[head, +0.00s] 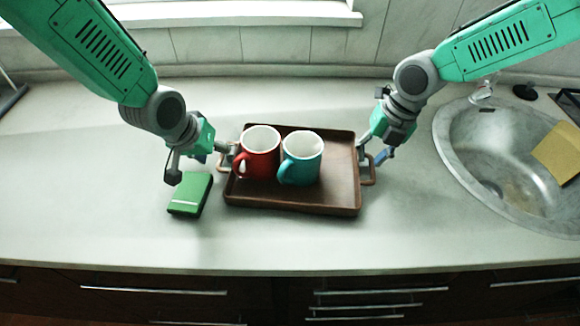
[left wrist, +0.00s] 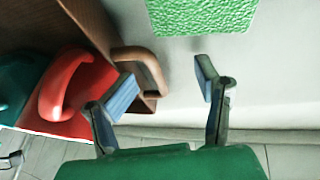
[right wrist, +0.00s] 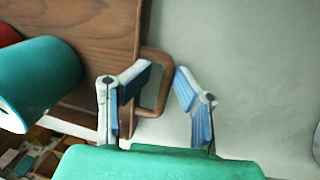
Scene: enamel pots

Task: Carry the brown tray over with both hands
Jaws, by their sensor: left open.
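My right gripper (head: 376,157) is at the right end. In the right wrist view its fingers (right wrist: 165,70) stand either side of the right handle (right wrist: 152,105), closer together; whether they grip it is unclear.
A green sponge-like block (head: 190,193) lies on the counter just left of the tray, near my left gripper. A sink (head: 480,150) with a yellow cloth or sponge (head: 558,152) is on the right.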

